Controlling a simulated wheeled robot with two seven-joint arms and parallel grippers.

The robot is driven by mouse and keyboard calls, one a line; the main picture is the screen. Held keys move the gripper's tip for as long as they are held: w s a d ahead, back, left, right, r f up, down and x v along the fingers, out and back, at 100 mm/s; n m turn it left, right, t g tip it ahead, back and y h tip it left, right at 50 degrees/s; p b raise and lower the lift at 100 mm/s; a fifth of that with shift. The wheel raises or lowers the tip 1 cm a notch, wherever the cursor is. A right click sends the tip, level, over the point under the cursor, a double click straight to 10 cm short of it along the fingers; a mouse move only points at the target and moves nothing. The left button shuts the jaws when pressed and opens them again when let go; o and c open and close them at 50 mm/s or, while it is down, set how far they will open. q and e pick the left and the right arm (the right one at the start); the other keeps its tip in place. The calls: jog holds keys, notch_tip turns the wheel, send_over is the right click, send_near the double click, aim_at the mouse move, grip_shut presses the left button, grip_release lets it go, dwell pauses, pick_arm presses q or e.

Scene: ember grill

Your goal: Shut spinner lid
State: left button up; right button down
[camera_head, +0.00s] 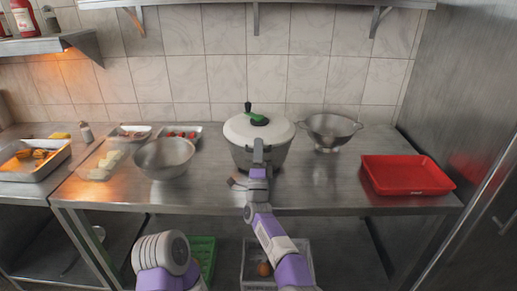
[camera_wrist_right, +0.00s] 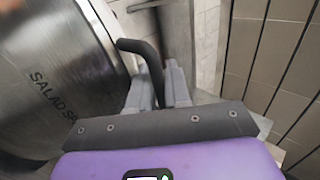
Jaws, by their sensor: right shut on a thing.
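The salad spinner (camera_head: 242,158) is a steel pot standing on the metal table near the wall. Its white lid (camera_head: 240,130) lies over the top, with a green and black knob (camera_head: 257,119). I cannot tell whether the lid is fully seated. My right gripper (camera_head: 259,148) is at the front of the spinner and covers part of its wall. In the right wrist view, the gripper (camera_wrist_right: 158,88) is shut on a black curved handle (camera_wrist_right: 140,48) beside the spinner's lettered steel side (camera_wrist_right: 45,75).
A steel bowl (camera_head: 164,158) stands left of the spinner, and a colander (camera_head: 330,131) right of it. A red tray (camera_head: 408,175) is at the right. Small food trays (camera_head: 181,133) sit behind the bowl. The table's front strip is mostly clear.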

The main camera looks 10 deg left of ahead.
jog(key=c, duration=1.4)
grip_release()
jog(key=shift+s+r, duration=0.4)
jog(key=shift+r, duration=0.1)
jog(key=shift+s+r, duration=0.1)
jog(key=shift+s, duration=0.15)
jog(key=shift+w, duration=0.15)
jog(key=shift+w+f, duration=0.1)
jog(key=shift+f, duration=0.15)
jog(key=shift+d+f+h, duration=0.1)
jog(key=shift+h, duration=0.2)
jog(key=shift+f+b, duration=0.3)
jog(key=shift+b, duration=0.2)
jog(key=shift+b+v, duration=0.4)
jog(key=shift+v, duration=3.2)
